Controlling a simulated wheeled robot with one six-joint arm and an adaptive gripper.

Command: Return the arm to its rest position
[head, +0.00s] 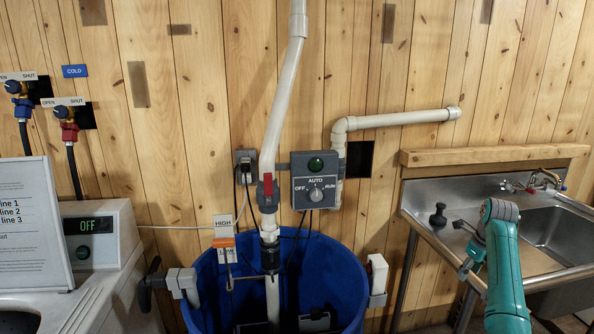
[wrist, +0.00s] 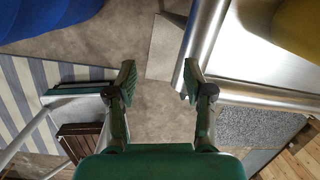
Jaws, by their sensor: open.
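My arm is teal and rises at the right of the head view, in front of the steel sink. My gripper (head: 466,252) is at the left of the arm's top, near the sink's front left side, and looks small there. In the wrist view my gripper (wrist: 160,85) has its two green fingers spread wide with nothing between them. Bare grey floor (wrist: 155,120) shows between and below the fingers. The right fingertip overlaps a shiny metal tube in the picture; I cannot tell whether they touch.
The steel sink (head: 421,196) with a wooden ledge stands at the right. A blue barrel (head: 350,280) with pipes is in the middle, below a control box (head: 315,181). A white machine (head: 100,262) reading OFF and a sign (head: 30,215) are at the left.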

